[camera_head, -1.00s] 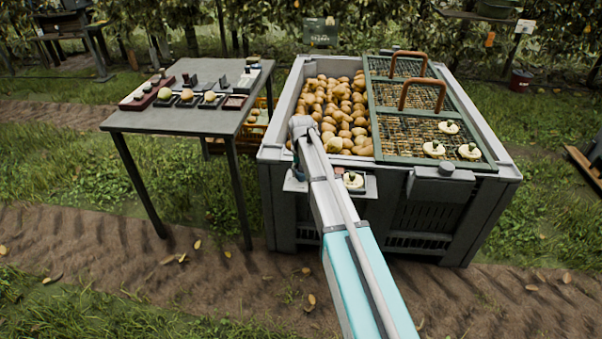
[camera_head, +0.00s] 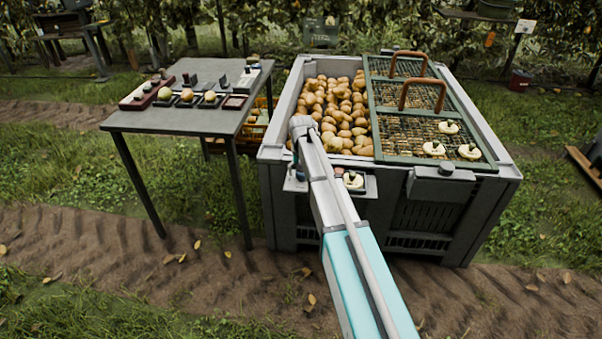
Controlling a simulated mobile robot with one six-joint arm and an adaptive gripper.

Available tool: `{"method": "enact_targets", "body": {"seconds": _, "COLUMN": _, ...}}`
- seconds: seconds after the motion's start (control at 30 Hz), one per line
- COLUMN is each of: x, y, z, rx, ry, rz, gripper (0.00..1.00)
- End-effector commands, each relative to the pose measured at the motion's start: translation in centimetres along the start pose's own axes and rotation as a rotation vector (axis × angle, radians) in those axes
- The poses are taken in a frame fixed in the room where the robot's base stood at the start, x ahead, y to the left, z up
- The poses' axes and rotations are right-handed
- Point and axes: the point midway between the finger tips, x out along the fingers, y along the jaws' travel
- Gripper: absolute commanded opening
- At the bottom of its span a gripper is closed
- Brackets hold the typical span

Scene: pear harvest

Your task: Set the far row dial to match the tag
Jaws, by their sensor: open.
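Several pale round dial-like pieces with dark tops are in view. One (camera_head: 448,127) sits farther back on the green mesh lid, and two more sit nearer, a left one (camera_head: 434,148) and a right one (camera_head: 470,152). Another (camera_head: 353,181) sits on a small ledge on the bin's front. I cannot tell which is the far row dial, and no setting is readable. A white tag (camera_head: 525,26) hangs at the back right, its marks too small to read. My gripper (camera_head: 298,172) is open at the bin's front left, largely hidden by my arm, left of the ledge piece.
The grey bin (camera_head: 277,153) holds many pears on its open left side. Two brown handles (camera_head: 423,84) rise from the lid. A grey table (camera_head: 170,121) at left carries pears on small trays and several small blocks. A dark sign (camera_head: 321,31) stands behind the bin.

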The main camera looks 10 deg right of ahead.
Motion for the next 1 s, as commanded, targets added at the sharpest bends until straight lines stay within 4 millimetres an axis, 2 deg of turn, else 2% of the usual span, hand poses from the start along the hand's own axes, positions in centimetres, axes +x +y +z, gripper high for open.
{"method": "enact_targets", "body": {"seconds": 0.47, "x": 0.0, "y": 0.01, "z": -0.01, "rx": -0.056, "ry": 0.0, "rz": 0.0, "gripper": 0.93}}
{"method": "enact_targets", "body": {"seconds": 1.0, "x": 0.0, "y": -0.03, "z": 0.0, "rx": -0.38, "ry": 0.0, "rz": 0.0, "gripper": 0.93}}
